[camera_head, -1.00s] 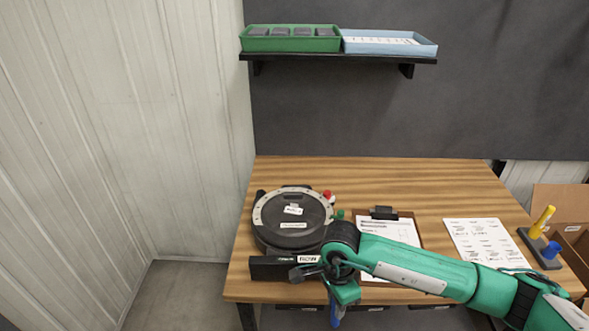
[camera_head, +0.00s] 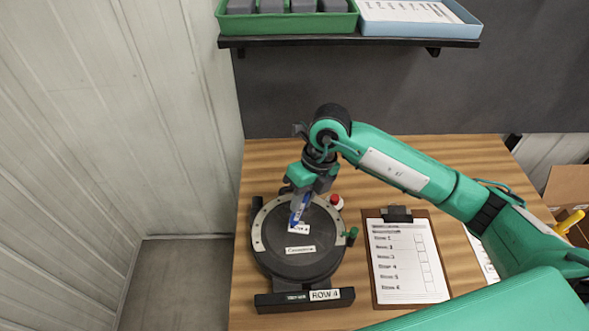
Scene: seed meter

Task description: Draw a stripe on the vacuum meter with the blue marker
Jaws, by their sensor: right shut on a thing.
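The vacuum meter (camera_head: 297,262) is a round dark disc housing with a pale rim, lying on the wooden table. It bears white labels, and a black bar with a "ROW 4" label (camera_head: 325,295) stands at its front. My right gripper (camera_head: 301,198) is above the meter, shut on the blue marker (camera_head: 298,210). The marker points down at the upper white label (camera_head: 299,227) on the disc. I cannot tell whether its tip touches the label. The gripper hides part of the meter's back rim. My left gripper is not in view.
A clipboard (camera_head: 376,285) with a row checklist lies right of the meter. A shelf (camera_head: 350,42) above holds a green tray (camera_head: 288,25) and a blue tray (camera_head: 420,28).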

